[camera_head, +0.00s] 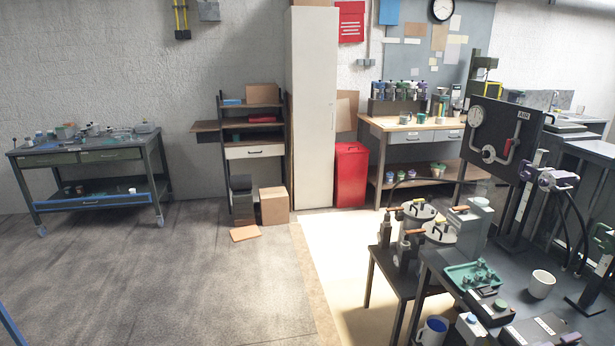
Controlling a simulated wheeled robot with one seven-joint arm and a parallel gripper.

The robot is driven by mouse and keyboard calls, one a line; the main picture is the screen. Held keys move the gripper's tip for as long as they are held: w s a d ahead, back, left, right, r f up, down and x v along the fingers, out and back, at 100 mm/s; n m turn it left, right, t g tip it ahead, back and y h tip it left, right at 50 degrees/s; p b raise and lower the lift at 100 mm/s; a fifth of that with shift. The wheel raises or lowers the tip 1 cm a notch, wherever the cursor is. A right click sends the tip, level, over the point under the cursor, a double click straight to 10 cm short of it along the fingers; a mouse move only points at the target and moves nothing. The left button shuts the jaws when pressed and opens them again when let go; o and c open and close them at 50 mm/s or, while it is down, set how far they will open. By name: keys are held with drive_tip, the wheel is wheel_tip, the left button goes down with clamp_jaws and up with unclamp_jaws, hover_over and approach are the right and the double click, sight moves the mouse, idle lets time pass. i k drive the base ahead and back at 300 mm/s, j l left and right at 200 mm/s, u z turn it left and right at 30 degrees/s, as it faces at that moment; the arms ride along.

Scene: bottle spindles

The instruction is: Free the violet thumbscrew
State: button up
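A small violet part (546,179), which looks like the thumbscrew, sits on a pale grey clamp-like fitting at the right. The fitting is beside an upright post with a white scale (526,185), above the dark bench. Black hoses hang down from the fitting. It is too small to tell how the violet part is fastened. My gripper is not in view.
The dark bench (440,275) at lower right holds a green tray (452,284), a white mug (541,284) and several boxes. A gauge panel (528,118) stands behind it. A small table with lidded pots stands left of it. The floor (200,290) at left is mostly clear.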

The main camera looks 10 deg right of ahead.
sight(525, 176)
drive_tip(key=i+z, duration=0.3)
drive_tip(key=i, duration=0.15)
drive_tip(key=i+j+z, duration=0.3)
drive_tip(key=i, duration=0.15)
drive_tip(key=i+j+z, duration=0.2)
drive_tip(key=i+z, duration=0.15)
drive_tip(key=i+j+z, duration=0.15)
drive_tip(key=i+z, duration=0.25)
drive_tip(key=i+j+z, duration=0.2)
drive_tip(key=z, duration=0.2)
drive_tip(key=i+j+z, duration=0.2)
drive_tip(key=j+z, duration=0.2)
drive_tip(key=i+j+z, duration=0.2)
drive_tip(key=j+z, duration=0.25)
drive_tip(key=i+j+z, duration=0.15)
drive_tip(key=j+z, duration=0.25)
drive_tip(key=l, duration=0.1)
